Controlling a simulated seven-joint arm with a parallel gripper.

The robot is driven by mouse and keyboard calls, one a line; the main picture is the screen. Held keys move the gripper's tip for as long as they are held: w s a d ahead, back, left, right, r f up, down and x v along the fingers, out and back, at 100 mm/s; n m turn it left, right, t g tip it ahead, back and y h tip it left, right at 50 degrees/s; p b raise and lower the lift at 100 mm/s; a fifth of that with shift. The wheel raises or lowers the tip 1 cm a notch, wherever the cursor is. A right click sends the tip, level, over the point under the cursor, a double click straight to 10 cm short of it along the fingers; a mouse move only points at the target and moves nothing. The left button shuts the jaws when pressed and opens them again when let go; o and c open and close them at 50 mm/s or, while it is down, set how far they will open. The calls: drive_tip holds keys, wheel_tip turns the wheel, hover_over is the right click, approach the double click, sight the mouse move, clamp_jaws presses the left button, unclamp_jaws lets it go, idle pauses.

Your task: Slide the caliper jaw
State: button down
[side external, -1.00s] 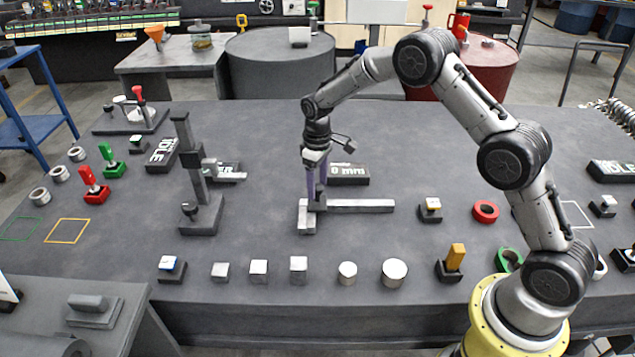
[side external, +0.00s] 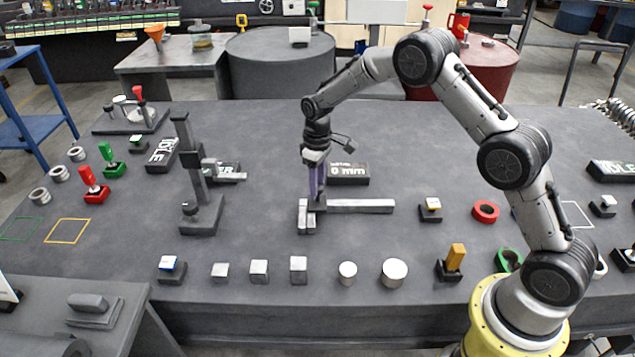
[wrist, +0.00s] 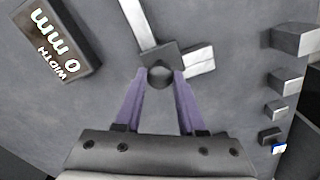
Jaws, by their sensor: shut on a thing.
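The caliper lies flat on the grey table, its metal beam (side external: 362,206) running to the right in the side view and its fixed jaw (side external: 303,222) at the left end. The dark sliding jaw (side external: 317,206) sits close beside the fixed jaw, with a thin line between them. My gripper (side external: 315,196) points down with its purple fingers shut on the sliding jaw's round dark knob (wrist: 160,77), seen in the wrist view. The fingertips partly hide the slider. A black width display (side external: 348,174) behind the caliper reads "0 mm"; it also shows in the wrist view (wrist: 55,38).
A dark height stand (side external: 195,185) rises left of the caliper. Several metal blocks, such as one silver cube (side external: 298,265), and a large cylinder (side external: 395,270) line the front edge.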

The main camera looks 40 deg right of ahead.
idle(0.8)
drive_tip(key=s+d, duration=0.6)
drive_tip(key=shift+r, duration=0.1)
drive_tip(key=c, duration=0.5)
unclamp_jaws()
wheel_tip(320, 180, up, 14)
idle(0.3)
